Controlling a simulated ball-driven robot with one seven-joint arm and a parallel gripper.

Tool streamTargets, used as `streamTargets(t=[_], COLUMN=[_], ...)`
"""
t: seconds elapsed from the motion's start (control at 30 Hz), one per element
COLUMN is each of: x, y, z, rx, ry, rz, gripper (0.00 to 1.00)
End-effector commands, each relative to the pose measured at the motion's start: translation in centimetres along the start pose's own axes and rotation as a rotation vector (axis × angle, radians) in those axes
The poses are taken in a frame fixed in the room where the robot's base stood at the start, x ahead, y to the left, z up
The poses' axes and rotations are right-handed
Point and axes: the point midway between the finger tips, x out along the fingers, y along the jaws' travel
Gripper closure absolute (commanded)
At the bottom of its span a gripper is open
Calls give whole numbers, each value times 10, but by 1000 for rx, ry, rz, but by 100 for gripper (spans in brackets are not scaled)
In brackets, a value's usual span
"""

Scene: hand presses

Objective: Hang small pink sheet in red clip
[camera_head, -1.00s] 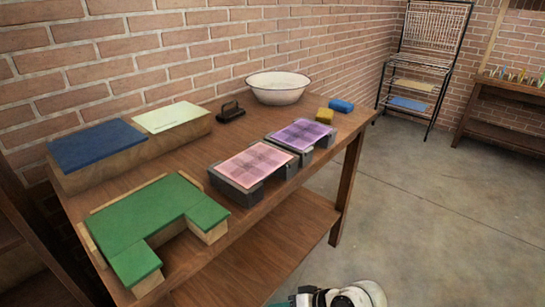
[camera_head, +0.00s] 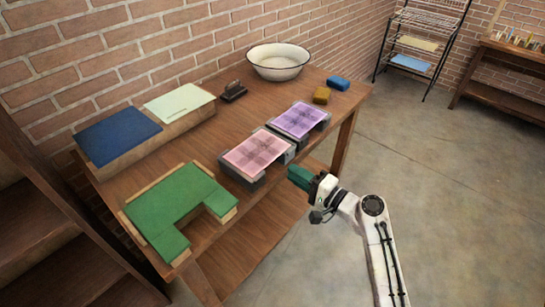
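The small pink sheet (camera_head: 256,152) lies flat on a dark grey block near the front edge of the wooden table (camera_head: 225,125), and its front edge overhangs. My gripper (camera_head: 295,176), with dark green fingers, is in the air just right of the sheet and apart from it, by the table's front edge. The fingers overlap in this view, so whether they are open is unclear. I see nothing held. I cannot make out a red clip; small coloured pieces (camera_head: 513,38) stand on the far bench, too small to tell.
A purple sheet (camera_head: 299,119) lies on a similar block behind the pink one. A green-topped block (camera_head: 180,199), blue (camera_head: 118,134) and pale green (camera_head: 180,103) sheets, a white basin (camera_head: 278,62) and sponges (camera_head: 322,95) share the table. A black rack (camera_head: 433,20) stands beyond open floor.

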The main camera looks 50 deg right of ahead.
Motion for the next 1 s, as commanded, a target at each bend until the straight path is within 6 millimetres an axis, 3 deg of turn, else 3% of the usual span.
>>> streamTargets(t=[0.5,0.7,1.0], x=[67,80,82], y=[1,1,1], z=[1,1,1], rx=[-1,-3,-1], ry=[-4,-3,-2], rz=[1,1,2], gripper=[80,80,80])
